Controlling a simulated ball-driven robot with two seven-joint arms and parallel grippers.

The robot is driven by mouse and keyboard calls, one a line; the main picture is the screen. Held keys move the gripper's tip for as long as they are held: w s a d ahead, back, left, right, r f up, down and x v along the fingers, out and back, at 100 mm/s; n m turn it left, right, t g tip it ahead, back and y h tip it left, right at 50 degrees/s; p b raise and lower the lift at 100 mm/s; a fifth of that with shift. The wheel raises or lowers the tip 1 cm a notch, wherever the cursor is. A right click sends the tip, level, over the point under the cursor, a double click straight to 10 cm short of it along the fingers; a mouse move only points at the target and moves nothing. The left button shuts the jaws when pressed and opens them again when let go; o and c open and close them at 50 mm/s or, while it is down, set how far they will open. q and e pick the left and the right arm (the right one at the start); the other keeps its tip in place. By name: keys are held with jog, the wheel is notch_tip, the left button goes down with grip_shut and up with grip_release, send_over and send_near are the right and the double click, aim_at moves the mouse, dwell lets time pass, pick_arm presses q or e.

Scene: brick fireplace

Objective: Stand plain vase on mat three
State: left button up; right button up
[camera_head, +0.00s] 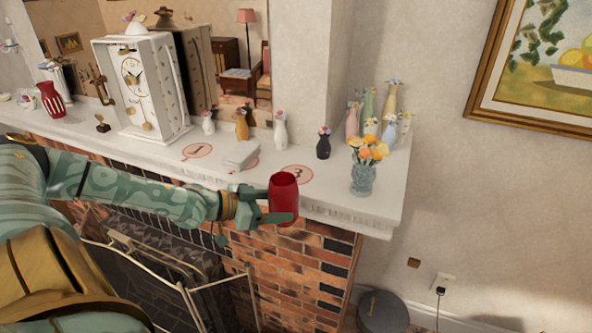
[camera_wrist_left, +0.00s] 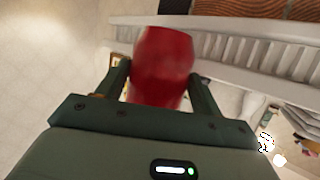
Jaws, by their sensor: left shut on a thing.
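The plain red vase (camera_head: 284,190) is held upright by my left gripper (camera_head: 268,205), in front of the mantel's front edge. In the left wrist view the red vase (camera_wrist_left: 163,65) sits between the two fingers of my left gripper (camera_wrist_left: 160,75), which is shut on it. Mat three (camera_head: 297,172), a pinkish disc marked 3, lies on the mantel just behind the vase and appears bare. Mat one (camera_head: 197,151) lies further left. My right gripper is in neither view.
The white mantel (camera_head: 330,200) holds a flower glass (camera_head: 362,180) right of mat three, a dark small vase (camera_head: 323,145) behind it, a white stack (camera_head: 241,156) to its left, several vases at the right, a clock (camera_head: 140,85) and a striped red vase (camera_head: 52,100).

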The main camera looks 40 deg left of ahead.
pick_arm(q)
jog(key=w+a+r+n+t+y+p, duration=0.1)
jog(key=a+r+n+y+p, duration=0.3)
jog(key=a+r, duration=1.2)
jog(key=shift+m, duration=0.5)
jog(key=w+d+f, duration=0.2)
jog(key=w+d, duration=0.1)
jog(key=w+d+f, duration=0.3)
jog(key=w, duration=0.1)
jog(key=w+d+f, duration=0.2)
jog(key=w+d, duration=0.1)
jog(key=d, duration=0.1)
jog(key=shift+w+d+f+p, duration=0.1)
jog(key=shift+w+f+p, duration=0.2)
jog(key=shift+f+p, duration=0.05)
jog(key=shift+w+d+f, duration=0.15)
jog(key=shift+f, duration=1.65)
jog(key=shift+f, duration=0.15)
jog(key=o, duration=1.2)
